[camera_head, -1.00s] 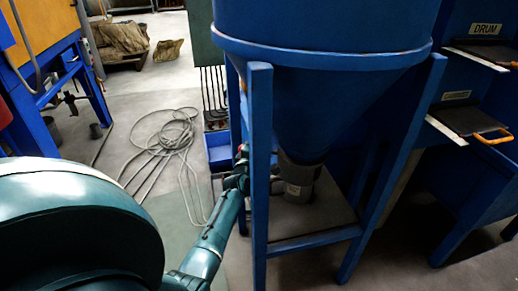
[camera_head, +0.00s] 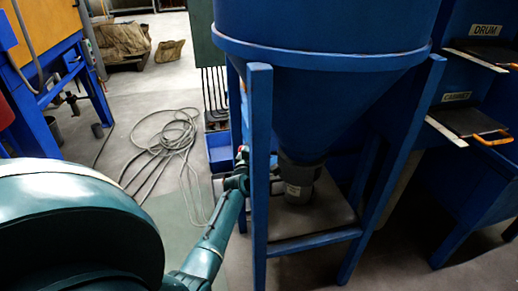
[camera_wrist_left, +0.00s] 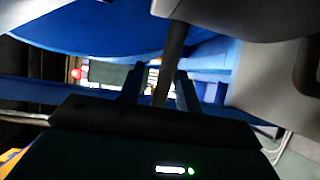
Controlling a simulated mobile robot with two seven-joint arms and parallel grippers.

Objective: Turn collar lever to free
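The grey collar (camera_head: 300,183) sits under the cone of the blue hopper (camera_head: 330,90), with a small pale label on it. My left arm reaches in from the lower left, and its gripper is hidden behind the blue front leg in the head view. In the left wrist view a grey bar, apparently the collar lever (camera_wrist_left: 171,62), comes down from the top between the dark fingers of my left gripper (camera_wrist_left: 158,88). A gap shows beside the bar, so the fingers look open around it. My right gripper is not in view.
The blue stand's front leg (camera_head: 259,170) is close beside my left wrist. A coiled grey hose (camera_head: 165,140) lies on the floor at left. A blue bin (camera_head: 221,152) stands behind the leg. Blue shelves with a DRUM sign (camera_head: 487,29) are at right.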

